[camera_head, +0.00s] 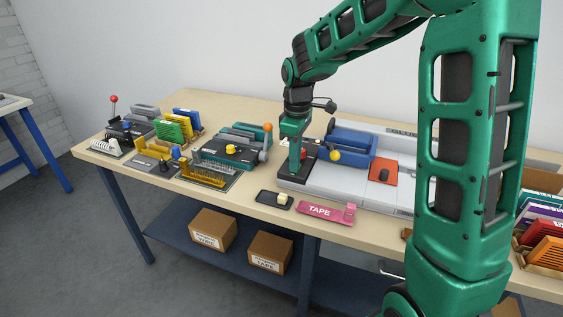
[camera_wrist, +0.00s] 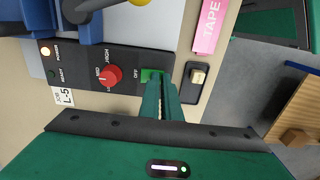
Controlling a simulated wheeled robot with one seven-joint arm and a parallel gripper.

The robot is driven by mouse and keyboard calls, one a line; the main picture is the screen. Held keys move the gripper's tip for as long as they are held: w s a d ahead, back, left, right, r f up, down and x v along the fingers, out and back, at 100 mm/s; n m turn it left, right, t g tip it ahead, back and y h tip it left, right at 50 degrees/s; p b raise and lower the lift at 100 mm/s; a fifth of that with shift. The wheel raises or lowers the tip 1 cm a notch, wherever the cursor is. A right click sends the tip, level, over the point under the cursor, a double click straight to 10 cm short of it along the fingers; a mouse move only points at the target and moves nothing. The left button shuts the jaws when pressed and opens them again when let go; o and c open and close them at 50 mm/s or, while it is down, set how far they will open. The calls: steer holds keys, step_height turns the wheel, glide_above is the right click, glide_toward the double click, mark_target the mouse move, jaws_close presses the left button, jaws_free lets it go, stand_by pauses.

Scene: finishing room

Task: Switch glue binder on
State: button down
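The glue binder (camera_head: 400,150) is a long pale grey machine with blue clamp blocks on the worktable. Its dark control panel (camera_wrist: 125,70) fills the upper left of the wrist view, with a red knob (camera_wrist: 109,76), a pale lit lamp marked POWER (camera_wrist: 45,51) and a dark lamp marked READY (camera_wrist: 50,74). A green switch (camera_wrist: 152,74) sits at the panel's right end beside the word OFF. My gripper (camera_wrist: 164,82) has its fingers together over that switch and partly hides it; I cannot tell if they touch. In the head view my gripper (camera_head: 295,168) points down at the panel.
A small black box with a cream button (camera_head: 283,199) and a pink TAPE holder (camera_head: 325,210) lie close in front. A green-and-grey machine (camera_head: 230,149) stands to the left. Colourful books (camera_head: 545,230) stand at the right. Little free table shows near the panel.

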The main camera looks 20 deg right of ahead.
steer(key=shift+s+a+f, duration=0.2)
steer(key=shift+s+f, duration=0.05)
steer(key=shift+f, duration=0.2)
steer(key=shift+w+d, duration=0.1)
steer(key=shift+w, duration=0.05)
steer(key=shift+w+d+r, duration=0.15)
steer(key=shift+w+d, duration=0.05)
steer(key=shift+w, duration=0.05)
steer(key=shift+w+d+r, duration=0.15)
steer(key=shift+w+d, duration=0.05)
steer(key=shift+d, duration=0.15)
steer(key=shift+w+d+r, duration=0.1)
steer(key=shift+w, duration=0.3)
step_height(320, 180, up, 14)
steer(key=shift+s+a, duration=0.25)
steer(key=shift+s, duration=0.1)
